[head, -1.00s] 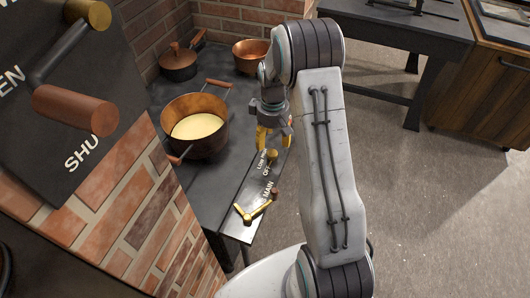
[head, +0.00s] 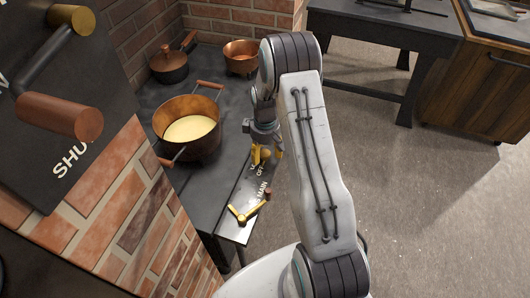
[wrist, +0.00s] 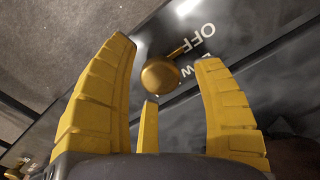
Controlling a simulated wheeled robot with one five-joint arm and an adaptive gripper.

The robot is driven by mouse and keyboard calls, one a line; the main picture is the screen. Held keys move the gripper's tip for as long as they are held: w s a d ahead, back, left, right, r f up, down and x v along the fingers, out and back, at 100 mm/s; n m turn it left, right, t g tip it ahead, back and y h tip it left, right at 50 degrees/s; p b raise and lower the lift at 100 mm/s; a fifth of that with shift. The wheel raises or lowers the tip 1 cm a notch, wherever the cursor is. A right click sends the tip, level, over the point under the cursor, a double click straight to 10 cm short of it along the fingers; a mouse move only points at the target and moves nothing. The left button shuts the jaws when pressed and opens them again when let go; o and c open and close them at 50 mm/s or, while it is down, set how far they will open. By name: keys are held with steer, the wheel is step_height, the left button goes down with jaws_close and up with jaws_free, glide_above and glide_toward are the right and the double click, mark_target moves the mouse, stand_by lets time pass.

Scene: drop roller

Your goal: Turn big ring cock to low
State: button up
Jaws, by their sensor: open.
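The big ring cock is a round brass knob (wrist: 160,76) with a short pointer, seen in the wrist view. The pointer lies toward the OFF lettering, and LOW is partly readable below it. My gripper (wrist: 165,85) is open, with yellow fingers on either side of the knob and a third finger below it. I cannot tell whether any finger touches it.
A brass lever cock (head: 240,214) marked MAIN sits nearer on the same panel. A lidded pan (head: 168,66) and a copper bowl (head: 242,55) stand behind. A brick wall edges the left.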

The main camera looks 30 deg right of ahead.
steer(key=shift+f, duration=0.25)
steer(key=c, duration=1.2)
